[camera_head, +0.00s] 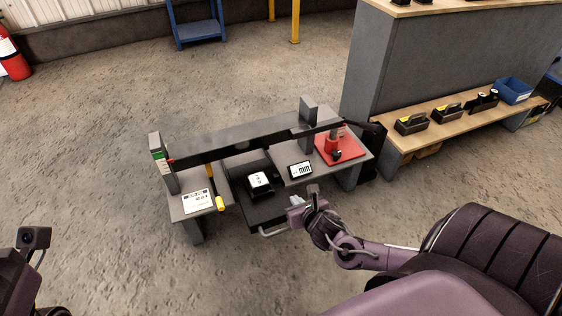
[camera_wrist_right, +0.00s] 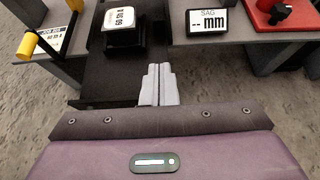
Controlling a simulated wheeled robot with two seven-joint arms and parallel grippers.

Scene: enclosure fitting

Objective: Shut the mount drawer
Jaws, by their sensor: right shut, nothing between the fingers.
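The mount drawer (camera_head: 262,212) is a dark tray pulled out from the middle of the grey bench, with a pale bar handle (camera_head: 274,233) along its front. In the right wrist view the drawer (camera_wrist_right: 106,82) lies to the left of and beyond my fingertips. A black block with a white labelled top (camera_head: 260,182) sits on it. My right gripper (camera_head: 296,208) is shut and empty beside the drawer's front right part; its closed fingers also show in the wrist view (camera_wrist_right: 158,85). Whether they touch the drawer cannot be told. Only part of my left arm shows; its gripper is out of view.
A dark beam (camera_head: 250,138) spans the bench above the drawer. A display (camera_head: 300,170) and a red fixture (camera_head: 341,146) stand right of it; a yellow-handled lever (camera_head: 220,203) is left. A grey shelf unit (camera_head: 405,80) stands behind right. Floor in front is clear.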

